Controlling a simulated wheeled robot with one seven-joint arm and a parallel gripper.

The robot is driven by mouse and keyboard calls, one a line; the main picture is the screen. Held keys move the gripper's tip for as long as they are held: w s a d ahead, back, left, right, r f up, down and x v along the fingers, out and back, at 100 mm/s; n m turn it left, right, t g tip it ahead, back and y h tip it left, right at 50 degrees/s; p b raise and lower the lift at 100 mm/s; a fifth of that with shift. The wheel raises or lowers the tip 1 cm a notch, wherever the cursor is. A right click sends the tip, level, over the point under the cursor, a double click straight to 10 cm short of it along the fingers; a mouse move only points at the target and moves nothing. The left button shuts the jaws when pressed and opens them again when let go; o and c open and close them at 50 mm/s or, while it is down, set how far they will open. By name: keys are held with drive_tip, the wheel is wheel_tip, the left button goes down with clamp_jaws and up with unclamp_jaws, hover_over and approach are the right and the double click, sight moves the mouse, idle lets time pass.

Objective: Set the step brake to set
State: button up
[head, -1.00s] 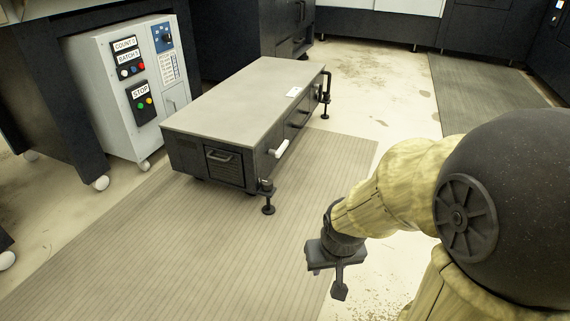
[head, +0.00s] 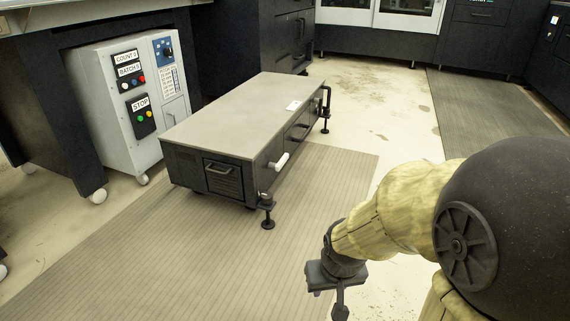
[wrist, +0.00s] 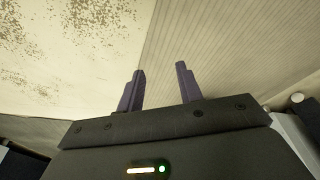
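The step (head: 245,110) is a low dark cabinet with a flat grey top, standing on the floor in the middle of the head view. A short lever with a white grip (head: 279,161) sticks out from its right-hand long side, near the front corner. It may be the brake; its setting cannot be read. My gripper (head: 328,293) hangs over the floor to the right of and nearer than the step, touching nothing. In the wrist view my gripper (wrist: 160,68) has its two dark fingers apart with nothing between them. The step is not recognisable in the wrist view.
Black screw feet (head: 267,212) stand out at the step's right-hand corners. A ribbed mat (head: 180,265) lies around the step. A grey control cabinet (head: 130,105) on casters stands to the left. Bare floor (head: 385,125) is clear beyond my arm.

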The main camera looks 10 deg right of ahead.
drive_tip(key=shift+r, duration=0.1)
drive_tip(key=c, duration=0.3)
drive_tip(key=shift+r+p, duration=0.35)
drive_tip(key=shift+p, duration=0.1)
drive_tip(key=c, duration=0.4)
drive_tip(key=w+p+v, duration=0.3)
drive_tip(key=p+v, duration=1.2)
drive_tip(key=w+r+p+v, duration=0.1)
drive_tip(key=w+p+v, duration=0.3)
drive_tip(key=p+v, duration=1.1)
drive_tip(key=shift+r+p, duration=0.6)
drive_tip(key=shift+p, duration=0.1)
drive_tip(key=shift+s, duration=0.15)
drive_tip(key=shift+f, duration=0.1)
